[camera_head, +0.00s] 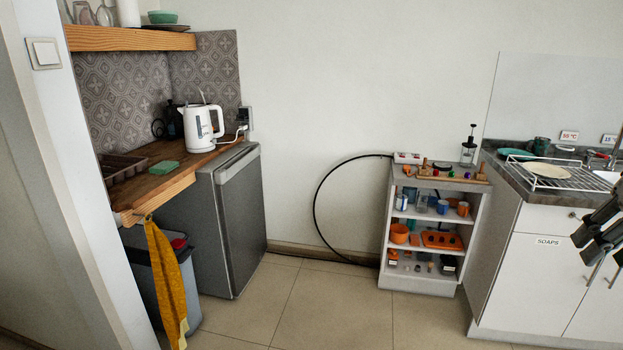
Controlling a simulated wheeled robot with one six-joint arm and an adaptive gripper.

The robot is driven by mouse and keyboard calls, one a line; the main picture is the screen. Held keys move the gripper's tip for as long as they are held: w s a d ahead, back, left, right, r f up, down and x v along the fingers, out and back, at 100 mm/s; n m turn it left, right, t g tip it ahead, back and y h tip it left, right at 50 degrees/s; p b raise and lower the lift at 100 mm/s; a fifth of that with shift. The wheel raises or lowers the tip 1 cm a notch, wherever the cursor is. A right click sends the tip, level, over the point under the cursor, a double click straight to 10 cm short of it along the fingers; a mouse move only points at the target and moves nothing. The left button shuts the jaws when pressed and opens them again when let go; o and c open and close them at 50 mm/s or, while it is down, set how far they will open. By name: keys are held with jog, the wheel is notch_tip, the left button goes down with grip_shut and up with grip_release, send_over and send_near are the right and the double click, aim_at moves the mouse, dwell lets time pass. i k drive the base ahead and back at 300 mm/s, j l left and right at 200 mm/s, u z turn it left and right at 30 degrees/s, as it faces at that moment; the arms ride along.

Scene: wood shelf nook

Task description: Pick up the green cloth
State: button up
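A small flat green piece, which looks like the folded green cloth (163,167), lies on the wooden counter (187,159) at the left. It lies in front of the white kettle and right of a dark rack. My gripper (583,243) is black and partly shows at the right edge, in front of the white sink cabinet. It is far from the green cloth. Its fingers are dark and cut off by the frame, so I cannot tell whether they are open.
A white kettle (199,128) stands on the counter, with a grey fridge (238,220) below. A yellow cloth (168,280) hangs at the counter's front. A small shelf unit (384,225) and sink cabinet (525,265) stand right. The tiled floor (330,305) between is clear.

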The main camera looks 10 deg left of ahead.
aim_at(165, 166)
jog(key=i+j+u, duration=0.1)
jog(key=i+u, duration=0.2)
jog(key=i, duration=0.25)
jog(key=i+u, duration=0.35)
jog(key=i, duration=0.2)
jog(key=i+l+u, duration=0.15)
jog(key=i+u, duration=0.15)
jog(key=i, duration=0.25)
jog(key=i+l+u, duration=0.35)
jog(key=i, duration=0.15)
jog(key=i+l+u, duration=0.2)
jog(key=i+u, duration=0.2)
jog(key=i+l+u, duration=1)
jog(key=l+u, duration=0.15)
jog(key=l, duration=0.2)
